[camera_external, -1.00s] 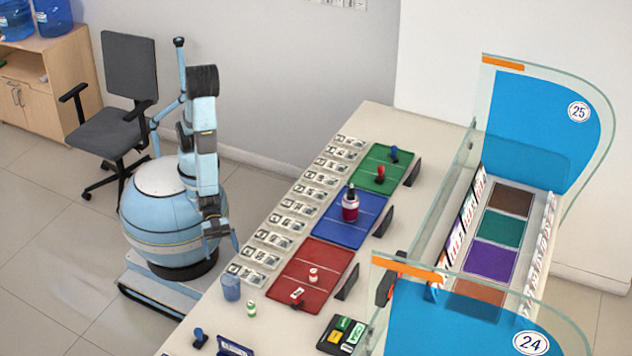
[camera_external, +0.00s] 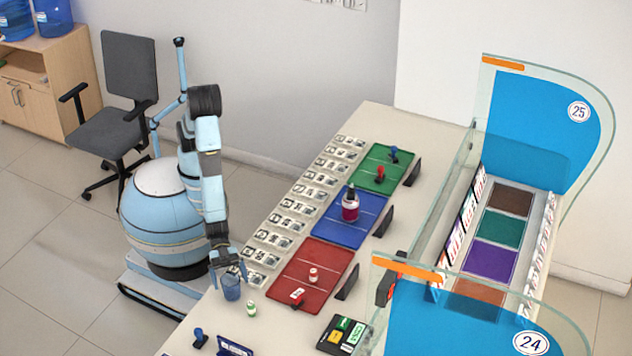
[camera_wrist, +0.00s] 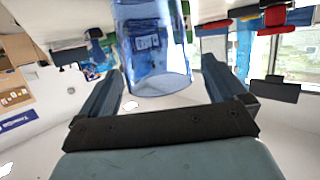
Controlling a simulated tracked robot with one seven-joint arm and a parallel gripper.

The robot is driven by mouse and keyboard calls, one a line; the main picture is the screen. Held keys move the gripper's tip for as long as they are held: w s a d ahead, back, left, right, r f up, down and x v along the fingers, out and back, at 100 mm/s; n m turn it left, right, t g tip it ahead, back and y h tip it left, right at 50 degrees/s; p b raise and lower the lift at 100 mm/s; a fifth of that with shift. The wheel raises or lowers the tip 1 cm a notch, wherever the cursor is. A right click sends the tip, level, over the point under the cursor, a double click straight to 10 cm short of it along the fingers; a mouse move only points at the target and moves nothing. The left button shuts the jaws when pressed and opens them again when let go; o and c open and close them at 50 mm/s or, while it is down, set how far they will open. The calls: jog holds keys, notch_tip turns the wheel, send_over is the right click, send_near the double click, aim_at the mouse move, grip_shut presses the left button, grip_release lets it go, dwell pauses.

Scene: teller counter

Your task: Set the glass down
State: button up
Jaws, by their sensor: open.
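The glass (camera_external: 231,287) is a blue, see-through tumbler standing upright on the counter, near its edge on my side. My gripper (camera_external: 229,271) is open and low over the counter, right at the glass. In the wrist view the glass (camera_wrist: 155,60) stands just ahead, between the lines of the two spread fingers of my gripper (camera_wrist: 162,85). A gap shows on each side of it, so the fingers do not appear to touch it.
A small white-and-green bottle (camera_external: 251,309) stands close to the right of the glass. A red mat (camera_external: 322,262) with small items lies beyond. Rows of cards (camera_external: 273,240) line the counter. A blue stamp (camera_external: 199,338) stands in front.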

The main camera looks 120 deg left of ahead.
jog(key=shift+w+d+f, duration=0.15)
jog(key=shift+w+d, duration=0.2)
jog(key=c, duration=1.7)
jog(key=shift+o, duration=0.2)
jog(key=shift+r, duration=0.4)
notch_tip(320, 180, up, 2)
jog(key=shift+r, duration=0.2)
jog(key=s+a+r, duration=0.8)
jog(key=s+r, duration=0.2)
jog(key=s, duration=0.1)
jog(key=shift+a, duration=0.35)
